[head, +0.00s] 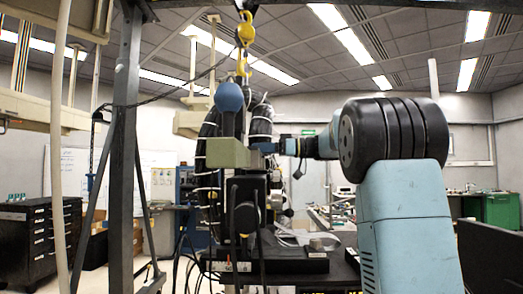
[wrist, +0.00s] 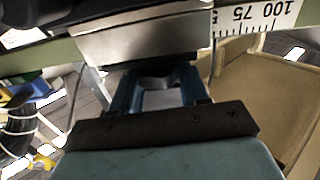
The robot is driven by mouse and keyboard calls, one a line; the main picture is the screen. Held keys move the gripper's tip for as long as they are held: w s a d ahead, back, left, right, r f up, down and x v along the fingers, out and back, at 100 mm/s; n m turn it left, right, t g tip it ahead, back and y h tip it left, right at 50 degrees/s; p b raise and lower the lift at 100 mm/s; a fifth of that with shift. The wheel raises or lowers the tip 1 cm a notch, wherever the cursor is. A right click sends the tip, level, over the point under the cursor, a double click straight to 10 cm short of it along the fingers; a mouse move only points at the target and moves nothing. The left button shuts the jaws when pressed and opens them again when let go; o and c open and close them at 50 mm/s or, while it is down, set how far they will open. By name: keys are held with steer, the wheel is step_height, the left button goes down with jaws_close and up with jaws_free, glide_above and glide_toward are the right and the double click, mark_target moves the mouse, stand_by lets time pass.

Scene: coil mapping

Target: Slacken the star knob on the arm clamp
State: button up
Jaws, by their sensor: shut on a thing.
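In the wrist view the blue fingers of my gripper (wrist: 157,90) are closed on a small grey piece, the star knob (wrist: 157,83), under the clamp; its lobes are mostly hidden. The arm clamp (wrist: 140,45) is a bright metal block right beyond the fingertips, around a pale green arm (wrist: 232,50) with a printed scale showing 75 and 100. In the head view my gripper (head: 268,147) reaches in from the right to the fixture, beside an olive-green block (head: 227,153). I cannot make out the knob there.
A dark steel post (head: 122,150) is to the left. A tan panel (wrist: 250,95) lies to the right in the wrist view.

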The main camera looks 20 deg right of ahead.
steer(key=n+g, duration=0.1)
steer(key=g, duration=0.1)
steer(key=n+g, duration=0.2)
steer(key=g, duration=0.1)
steer(key=w+n+g+y, duration=0.1)
steer(key=n+g, duration=0.1)
steer(key=shift+d+g, duration=0.2)
steer(key=shift+g, duration=0.1)
steer(key=shift+w+n+g, duration=0.1)
steer(key=shift+n+g, duration=1.1)
steer(key=shift+g, duration=0.7)
steer(key=shift+g+h, duration=0.3)
steer(key=shift+w+a+n+g+h, duration=0.15)
steer(key=shift+n+g+h, duration=0.25)
steer(key=shift+n+g, duration=0.45)
steer(key=o, duration=1.1)
steer(key=shift+c, duration=0.2)
